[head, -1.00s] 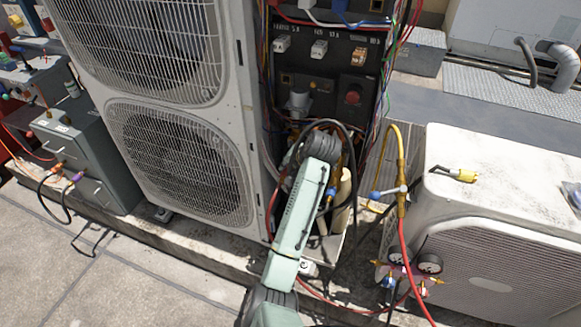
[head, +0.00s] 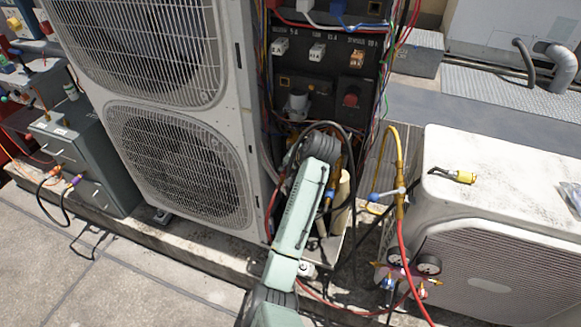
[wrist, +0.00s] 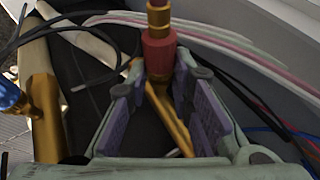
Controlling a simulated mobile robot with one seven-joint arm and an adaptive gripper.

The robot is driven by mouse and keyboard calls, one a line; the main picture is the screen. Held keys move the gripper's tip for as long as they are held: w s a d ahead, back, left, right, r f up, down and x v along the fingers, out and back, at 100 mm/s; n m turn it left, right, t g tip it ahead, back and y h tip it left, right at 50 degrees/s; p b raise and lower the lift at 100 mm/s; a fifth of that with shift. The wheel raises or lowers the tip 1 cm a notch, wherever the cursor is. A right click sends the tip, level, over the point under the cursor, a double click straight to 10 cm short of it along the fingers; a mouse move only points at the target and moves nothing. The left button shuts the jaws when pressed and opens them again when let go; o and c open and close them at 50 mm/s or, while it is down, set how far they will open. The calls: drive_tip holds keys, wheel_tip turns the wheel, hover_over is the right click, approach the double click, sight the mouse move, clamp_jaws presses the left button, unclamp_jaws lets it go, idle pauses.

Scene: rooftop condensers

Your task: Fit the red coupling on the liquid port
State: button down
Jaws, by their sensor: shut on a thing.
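The red coupling (wrist: 159,55) is between the fingertips of my gripper (wrist: 160,78) in the wrist view, and the jaws are shut on it. A brass fitting (wrist: 158,17) lines up with its upper end; I cannot tell whether this is the liquid port. A brass pipe (wrist: 174,125) runs slantwise below the coupling, between the fingers. A thicker brass pipe (wrist: 45,118) with a blue part (wrist: 10,97) stands to the left of the gripper. In the head view my arm reaches into the open bay of the tall condenser and hides the gripper and coupling.
Pink, white and black cables (wrist: 235,60) pass close by on the right. The tall condenser (head: 180,165) is left of my arm. A yellow hose (head: 397,150), a red hose (head: 410,265) and gauges (head: 428,264) hang near the white unit (head: 500,145) on the right.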

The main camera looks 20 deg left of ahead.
sight(282, 182)
drive_tip(key=shift+w, duration=0.45)
idle(0.5)
drive_tip(key=c, duration=1.3)
unclamp_jaws()
drive_tip(key=shift+c, duration=0.2)
drive_tip(key=shift+s+a+p, duration=0.15)
drive_tip(key=shift+s+p, duration=1)
drive_tip(key=shift+s, duration=2.6)
